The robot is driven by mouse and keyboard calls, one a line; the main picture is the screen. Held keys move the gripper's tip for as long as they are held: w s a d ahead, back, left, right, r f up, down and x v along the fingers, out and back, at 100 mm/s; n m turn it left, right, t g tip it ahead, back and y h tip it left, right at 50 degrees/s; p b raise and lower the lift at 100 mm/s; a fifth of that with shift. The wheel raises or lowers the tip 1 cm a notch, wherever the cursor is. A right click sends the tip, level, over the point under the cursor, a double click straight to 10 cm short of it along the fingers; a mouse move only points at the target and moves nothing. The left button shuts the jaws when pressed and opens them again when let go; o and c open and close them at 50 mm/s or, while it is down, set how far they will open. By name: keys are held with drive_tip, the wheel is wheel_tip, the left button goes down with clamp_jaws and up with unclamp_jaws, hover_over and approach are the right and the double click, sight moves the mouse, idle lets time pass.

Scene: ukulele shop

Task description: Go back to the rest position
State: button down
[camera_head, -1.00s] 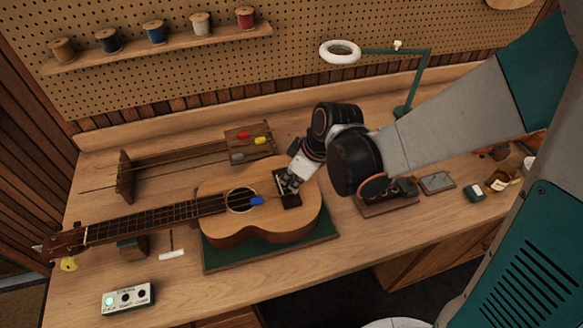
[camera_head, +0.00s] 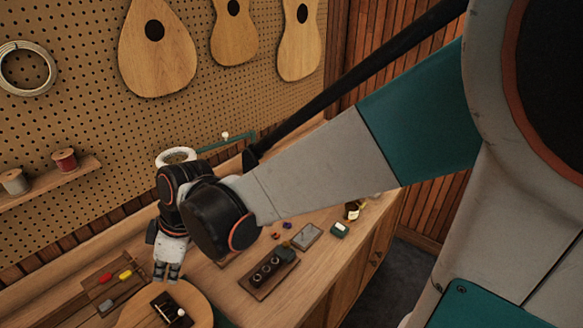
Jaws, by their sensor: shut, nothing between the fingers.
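My gripper (camera_head: 167,272) hangs at the end of my arm, just above the bench and by the ukulele's body. Its fingers are close together and hold nothing. A small pale thing lies on the bridge. The ukulele's neck and head are out of view.
The wooden bench (camera_head: 325,263) runs to the right. On it are a dark block with several round knobs (camera_head: 268,272), a grey plate (camera_head: 307,236) and small bottles.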

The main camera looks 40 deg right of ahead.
drive_tip(key=s+d+f+m+t+h+b, duration=0.1)
drive_tip(key=s+d+f+m+t+b, duration=0.1)
drive_tip(key=s+d+m+b, duration=0.3)
drive_tip(key=s+d+f+m+t+h+b, duration=0.2)
drive_tip(key=s+d+m+b, duration=0.3)
drive_tip(key=d+b, duration=0.3)
drive_tip(key=shift+d+f+m+t+h, duration=0.35)
drive_tip(key=shift+d+f+m, duration=0.3)
drive_tip(key=shift+d, duration=0.3)
idle(2.5)
